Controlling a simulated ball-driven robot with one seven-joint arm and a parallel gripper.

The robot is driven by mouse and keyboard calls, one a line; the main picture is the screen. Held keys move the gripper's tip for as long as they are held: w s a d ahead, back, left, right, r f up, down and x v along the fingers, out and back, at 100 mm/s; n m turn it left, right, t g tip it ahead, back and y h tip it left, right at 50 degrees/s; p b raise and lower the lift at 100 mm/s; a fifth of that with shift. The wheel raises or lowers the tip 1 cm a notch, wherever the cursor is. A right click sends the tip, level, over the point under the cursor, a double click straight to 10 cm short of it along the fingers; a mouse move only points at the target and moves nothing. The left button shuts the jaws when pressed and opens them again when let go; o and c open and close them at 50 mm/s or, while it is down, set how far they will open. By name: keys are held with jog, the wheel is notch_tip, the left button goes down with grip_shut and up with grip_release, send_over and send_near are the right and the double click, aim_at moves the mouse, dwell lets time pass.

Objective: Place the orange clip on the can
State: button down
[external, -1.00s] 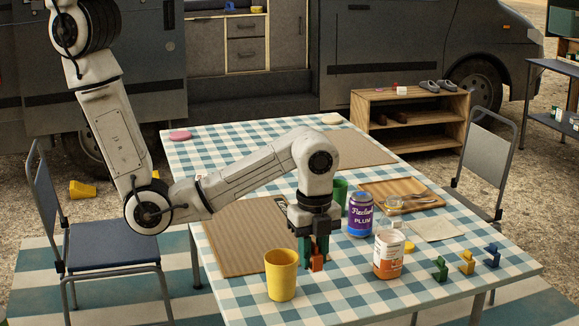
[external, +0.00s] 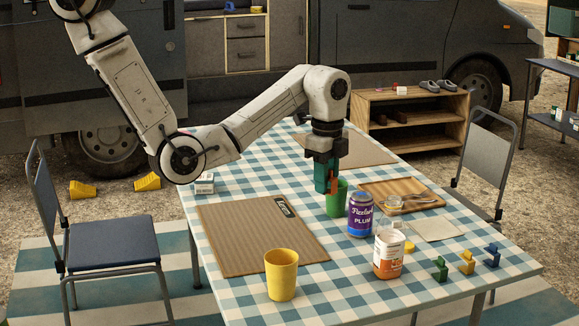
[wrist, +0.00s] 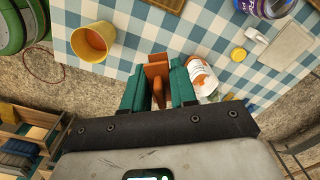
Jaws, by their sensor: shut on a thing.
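My gripper (external: 326,180) is shut on the orange clip (external: 334,184) and holds it above the table, in front of or over the green cup (external: 337,205). In the wrist view the clip (wrist: 156,72) sits between the teal fingers of my gripper (wrist: 158,88). The can (external: 361,217), purple with a PLUM label, stands upright on the table, to the right of and lower than my gripper. Part of the can (wrist: 262,6) shows at the top right of the wrist view. Nothing rests on its top.
A yellow cup (external: 282,276) stands at the front. A white and orange jar (external: 387,256) stands before the can, with green (external: 440,268), yellow (external: 467,263) and blue (external: 492,257) clips to its right. A wooden tray (external: 375,189) lies behind. The brown mat (external: 245,240) is mostly bare.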

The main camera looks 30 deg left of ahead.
jog(key=w+a+r+n+p, duration=0.15)
jog(key=w+a+r, duration=0.25)
jog(key=w, duration=0.4)
jog(key=n+b, duration=0.1)
jog(key=b, duration=1.3)
send_over(362, 195)
jog(key=f, duration=0.9)
jog(key=shift+s+a, duration=0.2)
jog(key=shift+s, duration=0.05)
jog(key=shift+w+d+f+b, duration=0.2)
jog(key=shift+w+f+b, duration=0.15)
jog(key=shift+f, duration=1.65)
jog(key=shift+f, duration=0.1)
jog(key=c, duration=0.9)
grip_release()
